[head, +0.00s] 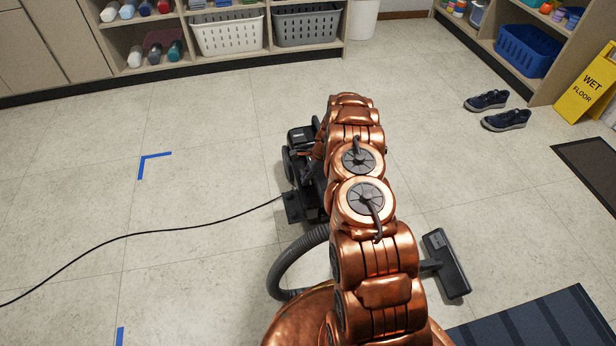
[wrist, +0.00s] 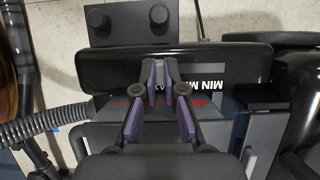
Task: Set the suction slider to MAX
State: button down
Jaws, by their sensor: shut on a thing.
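The black vacuum cleaner (head: 302,136) stands on the tiled floor, mostly hidden behind my copper arm in the head view. In the wrist view its glossy dark panel (wrist: 110,69) runs across the picture. White lettering (wrist: 207,82) with MIN shows just right of my fingers, and more letters are partly covered by them. My gripper (wrist: 159,70) is over this panel, its fingers close together at the tips and shut on the suction slider. The slider itself is hidden between the fingertips, so its exact position cannot be told.
A grey hose (head: 284,266) curves beside the vacuum, and a floor nozzle (head: 446,264) lies at right. A black cord (head: 150,232) trails left. Shoes (head: 506,120), a yellow wet-floor sign (head: 587,85) and a striped mat (head: 540,325) are at right. Floor at left is mostly clear.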

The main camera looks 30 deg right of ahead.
jog(key=c, duration=1.2)
grip_release()
jog(key=shift+s, duration=0.1)
jog(key=shift+c, duration=0.2)
jog(key=v, duration=1.2)
